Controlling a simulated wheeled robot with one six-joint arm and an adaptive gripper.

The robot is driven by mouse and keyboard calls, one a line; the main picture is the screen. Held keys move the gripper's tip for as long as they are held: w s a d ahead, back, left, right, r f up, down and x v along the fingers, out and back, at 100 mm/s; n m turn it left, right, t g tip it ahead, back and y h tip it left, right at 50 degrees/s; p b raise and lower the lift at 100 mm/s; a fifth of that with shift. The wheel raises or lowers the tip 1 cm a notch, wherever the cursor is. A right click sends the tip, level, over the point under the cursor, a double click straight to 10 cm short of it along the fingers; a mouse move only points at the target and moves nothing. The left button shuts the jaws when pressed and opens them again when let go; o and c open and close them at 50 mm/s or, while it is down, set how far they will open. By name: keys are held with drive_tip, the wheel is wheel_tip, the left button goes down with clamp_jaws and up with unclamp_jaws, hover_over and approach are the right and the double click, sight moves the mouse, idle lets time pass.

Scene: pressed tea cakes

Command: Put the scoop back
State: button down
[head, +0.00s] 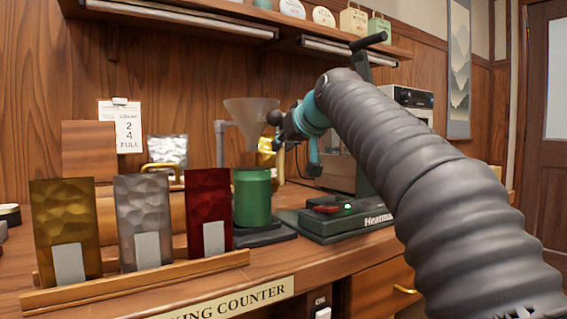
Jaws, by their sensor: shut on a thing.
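My gripper (285,128) is at the end of my arm, raised above the counter near the funnel, and shows only in part as a small dark shape. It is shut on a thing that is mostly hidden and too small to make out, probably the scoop. No scoop shows clearly elsewhere. A green canister (252,197) stands below the funnel on a dark base.
Gold (66,225), silver (142,215) and red (208,208) pouches stand in a wooden rack at the front left. A green heat-sealer (340,222) with a lit green light is right of the canister. A shelf (250,25) runs above.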

sight(282, 159)
drive_tip(key=shift+f+b, duration=0.65)
drive_tip(key=shift+f, duration=1.05)
drive_tip(key=shift+f, duration=0.1)
drive_tip(key=shift+f, duration=0.1)
drive_tip(key=c, duration=1.1)
unclamp_jaws()
drive_tip(key=shift+r, duration=0.3)
drive_tip(key=v, duration=1.2)
drive_tip(key=shift+f, duration=0.1)
